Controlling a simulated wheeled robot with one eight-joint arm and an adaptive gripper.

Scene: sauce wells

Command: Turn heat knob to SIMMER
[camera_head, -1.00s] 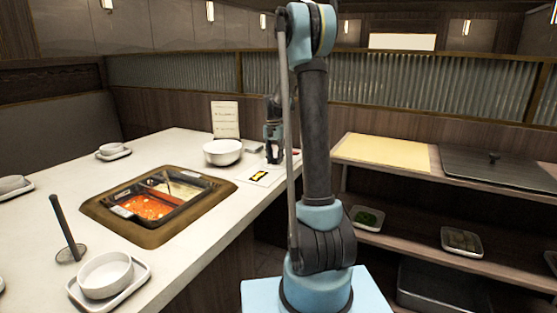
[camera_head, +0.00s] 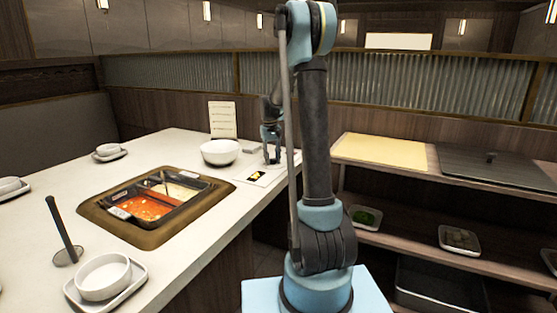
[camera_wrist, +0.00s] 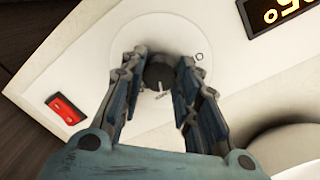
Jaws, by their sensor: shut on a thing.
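The heat knob (camera_wrist: 160,74) is a dark round knob on a pale round dial (camera_wrist: 190,35) in the wrist view. A small light pointer mark and tiny lettering show at its lower side, too small to read surely. My gripper (camera_wrist: 159,72) points down at the panel with one finger on each side of the knob, shut on it. In the head view my gripper (camera_head: 272,158) is low over the control panel (camera_head: 249,179) at the table's right edge; the knob is hidden there.
A red switch (camera_wrist: 66,108) and a lit display (camera_wrist: 278,12) flank the dial. A white bowl (camera_head: 221,152) stands close left of my gripper, with a menu card (camera_head: 223,119) behind. The split pot (camera_head: 148,207) sits in the table further left.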

